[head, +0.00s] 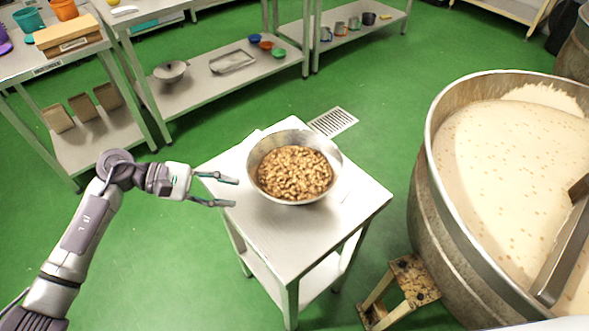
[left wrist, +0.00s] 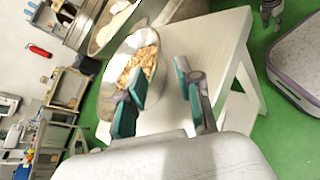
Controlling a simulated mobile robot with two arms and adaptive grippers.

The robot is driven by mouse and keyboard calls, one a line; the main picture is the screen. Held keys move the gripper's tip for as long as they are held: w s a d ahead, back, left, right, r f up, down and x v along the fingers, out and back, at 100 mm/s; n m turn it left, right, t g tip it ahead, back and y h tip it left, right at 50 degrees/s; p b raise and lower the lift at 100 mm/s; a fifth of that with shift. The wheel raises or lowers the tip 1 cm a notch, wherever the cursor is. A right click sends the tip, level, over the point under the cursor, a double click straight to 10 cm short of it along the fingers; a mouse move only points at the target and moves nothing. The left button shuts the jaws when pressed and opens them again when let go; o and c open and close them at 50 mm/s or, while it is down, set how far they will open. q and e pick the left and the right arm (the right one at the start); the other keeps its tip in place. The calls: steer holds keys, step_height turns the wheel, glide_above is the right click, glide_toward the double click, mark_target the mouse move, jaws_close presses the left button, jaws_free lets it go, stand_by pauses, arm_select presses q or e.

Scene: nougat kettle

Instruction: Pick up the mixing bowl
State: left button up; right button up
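The mixing bowl (head: 252,172) is a round metal bowl filled with brown nuts (head: 295,173). It stands upright on a small white table (head: 270,228). My left gripper (head: 237,192) is open and empty, a short gap to the left of the bowl, with its fingers pointing at it. In the left wrist view the bowl (left wrist: 150,43) shows beyond the open fingers (left wrist: 160,84), partly hidden by one of them.
A large kettle (head: 430,200) of pale nougat with a metal paddle stands to the right, with a worn step stool (head: 410,280) beside it. Shelving tables (head: 215,85) line the back.

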mark_target(279, 197)
arm_select(q)
steer(key=p+x, duration=0.1)
steer(key=x, duration=0.5)
steer(key=shift+d+p, duration=0.3)
steer(key=x, duration=0.1)
steer(key=p+x, duration=0.1)
steer(key=x, duration=0.1)
steer(key=p+x, duration=0.1)
steer(key=x, duration=0.1)
steer(key=shift+w+f, duration=0.1)
steer(key=shift+w, duration=0.3)
steer(key=shift+d+f, duration=0.1)
steer(key=shift+f, duration=0.05)
jaws_close()
